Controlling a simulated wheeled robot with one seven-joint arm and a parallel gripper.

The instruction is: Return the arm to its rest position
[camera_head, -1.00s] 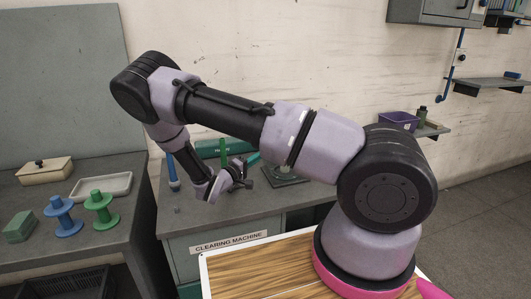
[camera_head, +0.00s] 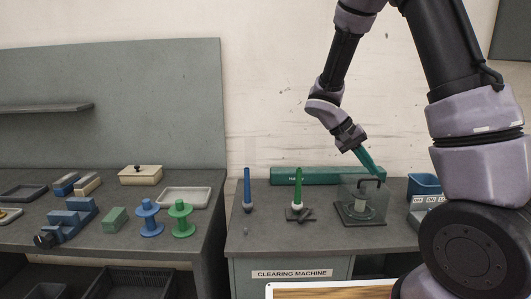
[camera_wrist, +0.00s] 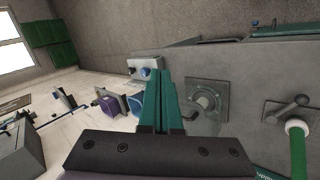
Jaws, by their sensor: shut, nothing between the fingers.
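My arm rises at the right of the head view and bends over the labelled bench. My gripper (camera_head: 372,170) points down and to the right, with its teal fingers together and empty. In the head view the fingertips appear at the handle of a clear box on a dark base (camera_head: 360,211); I cannot tell how far apart they are in depth. In the wrist view the shut fingers of my gripper (camera_wrist: 160,88) fill the middle, with the grey bench behind them.
The bench carries a blue spindle (camera_head: 247,190), a green spindle (camera_head: 298,190), a long green case (camera_head: 320,176) and a blue bin (camera_head: 424,185). The left bench holds a blue spool (camera_head: 150,218), a green spool (camera_head: 181,218) and a white tray (camera_head: 184,197).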

